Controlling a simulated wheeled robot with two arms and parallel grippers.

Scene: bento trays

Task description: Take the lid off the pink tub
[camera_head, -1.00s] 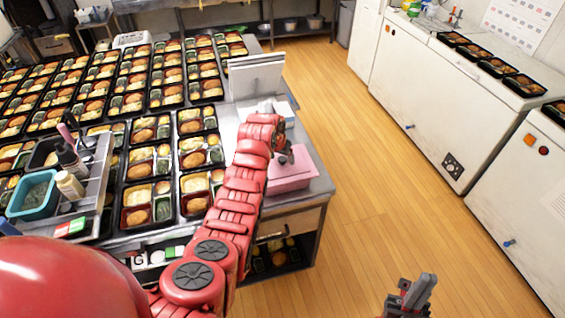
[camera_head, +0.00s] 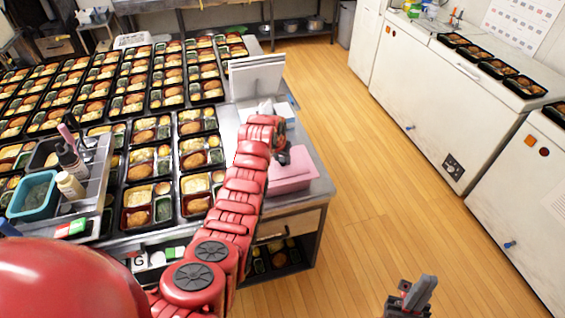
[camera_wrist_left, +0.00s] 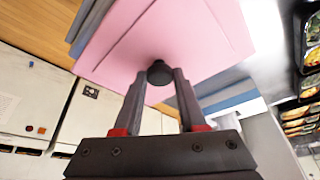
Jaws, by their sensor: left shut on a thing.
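The pink tub (camera_head: 291,182) stands on the right end of the steel table, partly behind my left arm in the head view. Its pink lid (camera_wrist_left: 205,38) has a dark round knob (camera_wrist_left: 160,72). My left gripper (camera_wrist_left: 160,80) is shut on that knob, one finger on each side; in the head view it shows above the tub (camera_head: 283,157). I cannot tell whether there is a gap between lid and tub. My right gripper (camera_head: 410,298) hangs over the floor, away from the tub, with nothing visible in it; its jaw opening is unclear.
Bento trays (camera_head: 137,200) fill the table left of my arm. A white upright panel (camera_head: 257,75) stands behind the tub. A grey caddy (camera_head: 93,185) holds bottles and a teal bin. The wooden floor (camera_head: 370,190) on the right is clear, up to white freezers (camera_head: 440,105).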

